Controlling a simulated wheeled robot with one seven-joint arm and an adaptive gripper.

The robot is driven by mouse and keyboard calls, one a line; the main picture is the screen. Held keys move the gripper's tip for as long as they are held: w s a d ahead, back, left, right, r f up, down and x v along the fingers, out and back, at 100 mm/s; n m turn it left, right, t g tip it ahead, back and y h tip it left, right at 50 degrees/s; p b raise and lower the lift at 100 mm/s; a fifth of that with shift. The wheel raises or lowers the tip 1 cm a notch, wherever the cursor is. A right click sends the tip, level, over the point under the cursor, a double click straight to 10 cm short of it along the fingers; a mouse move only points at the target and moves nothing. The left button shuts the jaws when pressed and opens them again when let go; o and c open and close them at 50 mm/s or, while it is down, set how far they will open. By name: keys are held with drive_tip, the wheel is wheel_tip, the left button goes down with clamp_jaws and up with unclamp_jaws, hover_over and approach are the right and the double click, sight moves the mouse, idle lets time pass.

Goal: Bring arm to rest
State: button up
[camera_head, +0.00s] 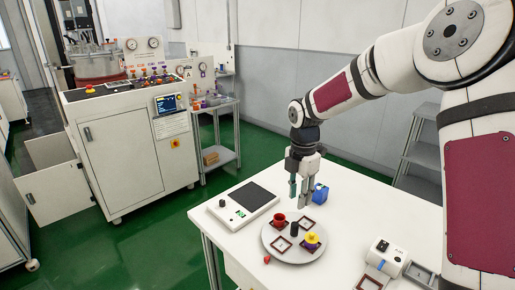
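My gripper (301,200) points down above the white table (232,250), over the back of a round grey turntable (272,248). Its two fingers stand apart with a gap between them, and I see nothing held there. My arm comes in from the right, bent at the elbow. On the turntable are a red cup-like piece (279,220), a dark cylinder (294,229) in the middle, and a yellow-topped purple piece (312,241). A blue block (320,193) sits behind the turntable, close to the right of the fingers in the picture.
A scale-like device (243,201) lies left of the turntable. A small white machine (386,256) stands to the right. A small red piece (267,260) lies by the turntable's front left edge. A white cabinet console (130,140) and shelf cart (216,140) stand beyond green floor.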

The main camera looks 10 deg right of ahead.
drive_tip(key=s+r+m+t+h, duration=0.2)
drive_tip(key=s+r+m, duration=1.1)
drive_tip(key=s, duration=0.4)
drive_tip(key=s+r+m+t+y, duration=0.2)
drive_tip(key=s+m, duration=0.8)
drive_tip(key=s, duration=0.5)
drive_tip(key=shift+r+m+t, duration=0.25)
drive_tip(key=shift+m+t, duration=0.05)
drive_tip(key=shift+t, duration=0.1)
drive_tip(key=shift+d, duration=0.15)
